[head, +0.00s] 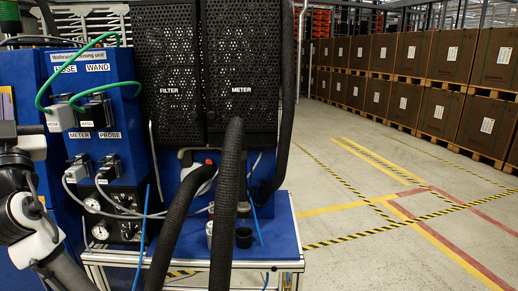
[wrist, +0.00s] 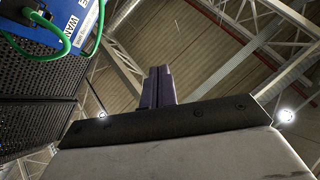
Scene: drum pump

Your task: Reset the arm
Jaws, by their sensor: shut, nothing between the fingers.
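My gripper (wrist: 158,87) shows in the wrist view with its two dark fingers pressed together, shut and empty. It points up towards the ceiling. In the head view my white and black arm stands at the left edge, in front of the blue pump station; the gripper itself does not show clearly there. The blue control box (head: 112,90) has sockets labelled HOSE, WAND, METER and PROBE, with a green cable (head: 52,68) looped at the upper two. The box and green cable also show at the upper left of the wrist view (wrist: 62,22).
Black perforated panels marked FILTER (head: 168,60) and METER (head: 241,55) stand beside the box. Thick black hoses (head: 228,190) hang in front. Stacked crates (head: 420,60) line the right; the marked floor between is clear.

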